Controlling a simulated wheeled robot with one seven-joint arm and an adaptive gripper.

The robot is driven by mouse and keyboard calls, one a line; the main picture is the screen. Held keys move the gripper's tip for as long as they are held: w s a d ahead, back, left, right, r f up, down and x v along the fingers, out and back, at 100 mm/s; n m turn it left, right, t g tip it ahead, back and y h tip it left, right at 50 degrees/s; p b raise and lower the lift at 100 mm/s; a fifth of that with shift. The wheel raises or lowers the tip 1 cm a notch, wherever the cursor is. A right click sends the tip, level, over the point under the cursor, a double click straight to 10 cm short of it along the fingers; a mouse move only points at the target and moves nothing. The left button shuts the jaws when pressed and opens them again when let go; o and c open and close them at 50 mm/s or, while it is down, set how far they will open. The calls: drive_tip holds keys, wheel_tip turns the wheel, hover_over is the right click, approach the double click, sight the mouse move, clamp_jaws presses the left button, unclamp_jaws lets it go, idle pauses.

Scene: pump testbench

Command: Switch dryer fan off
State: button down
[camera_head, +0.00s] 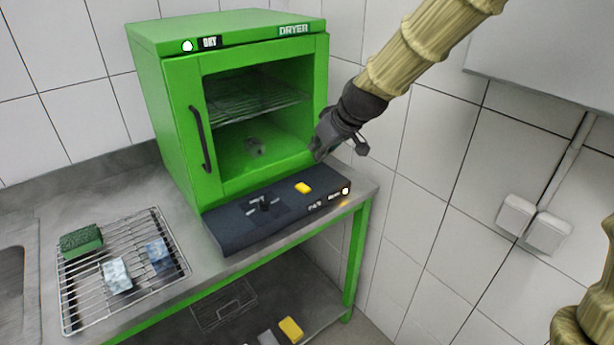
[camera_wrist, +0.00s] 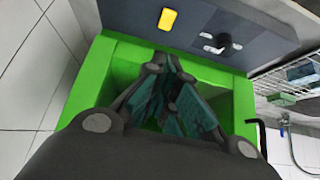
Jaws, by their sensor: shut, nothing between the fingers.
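The green dryer (camera_head: 170,120) stands on the table in the head view, with its windowed front and black handle facing me. In front of it is a dark control panel (camera_head: 237,235) with a black knob or switch (camera_head: 264,203) marked FAN nearby and a yellow button (camera_head: 303,188). A small light (camera_head: 345,190) at the panel's right end is lit. In the wrist view the yellow button (camera_wrist: 168,20) and the black switch (camera_wrist: 216,43) show beyond my fingers. My gripper (camera_head: 318,150) is shut and empty, in front of the dryer's right side, above the panel and apart from it.
A sink edge is at far left. A lower shelf has a yellow block (camera_head: 291,330). The tiled wall (camera_head: 440,190) is close on the right, with white boxes (camera_head: 530,224) on it.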

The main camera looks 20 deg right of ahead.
drive_tip(key=p, duration=0.2)
hover_over(299, 185)
drive_tip(key=s+d, duration=0.1)
drive_tip(key=s, duration=0.1)
wheel_tip(299, 185, down, 8)
drive_tip(key=shift+s+r, duration=0.15)
wheel_tip(299, 185, down, 3)
drive_tip(key=shift+s+r+p, duration=0.1)
drive_tip(key=shift+r+p, duration=0.05)
drive_tip(key=shift+p, duration=0.15)
drive_tip(key=shift+s+f, duration=0.1)
drive_tip(key=shift+f, duration=0.7)
